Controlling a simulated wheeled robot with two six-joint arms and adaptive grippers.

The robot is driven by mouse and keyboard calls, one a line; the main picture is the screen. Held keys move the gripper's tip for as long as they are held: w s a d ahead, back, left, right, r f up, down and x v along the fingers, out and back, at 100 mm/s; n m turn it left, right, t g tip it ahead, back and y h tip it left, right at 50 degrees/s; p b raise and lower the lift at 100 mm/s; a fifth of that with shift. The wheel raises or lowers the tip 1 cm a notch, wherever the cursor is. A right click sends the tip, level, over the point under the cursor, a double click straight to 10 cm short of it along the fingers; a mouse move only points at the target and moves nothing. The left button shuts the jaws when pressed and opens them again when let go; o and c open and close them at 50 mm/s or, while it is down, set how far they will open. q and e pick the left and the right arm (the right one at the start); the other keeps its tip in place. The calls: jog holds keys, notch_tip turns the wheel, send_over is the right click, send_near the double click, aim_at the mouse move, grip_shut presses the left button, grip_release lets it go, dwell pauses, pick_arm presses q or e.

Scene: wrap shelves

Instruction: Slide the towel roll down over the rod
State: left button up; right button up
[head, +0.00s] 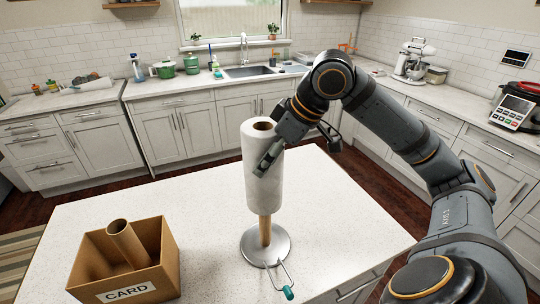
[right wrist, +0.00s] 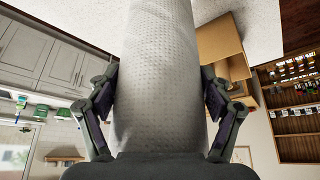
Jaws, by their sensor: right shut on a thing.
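The towel roll (head: 263,185) is white and upright in the head view, around the upper part of the wooden rod (head: 265,228). The rod's lower part shows bare between the roll and the round metal base (head: 251,250). My right gripper (head: 268,160) is shut on the roll, with a finger across its upper part. In the right wrist view the roll (right wrist: 160,75) fills the middle, and the two fingers of my right gripper (right wrist: 160,105) press on its sides. The rod's top is hidden inside the roll. My left gripper is not in view.
A cardboard box marked CARD (head: 126,285) stands at the left of the white island top (head: 200,215), with a cardboard tube (head: 128,243) leaning in it. A wire arm with a teal tip (head: 288,292) sticks out in front of the base. The island's right side is clear.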

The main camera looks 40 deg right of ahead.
dwell(0.4)
jog(key=shift+f+b, duration=1.45)
jog(key=shift+f, duration=0.25)
jog(key=shift+f+b, duration=1.35)
jog(key=shift+b, duration=0.1)
jog(key=o, duration=1.2)
jog(key=shift+r, duration=0.1)
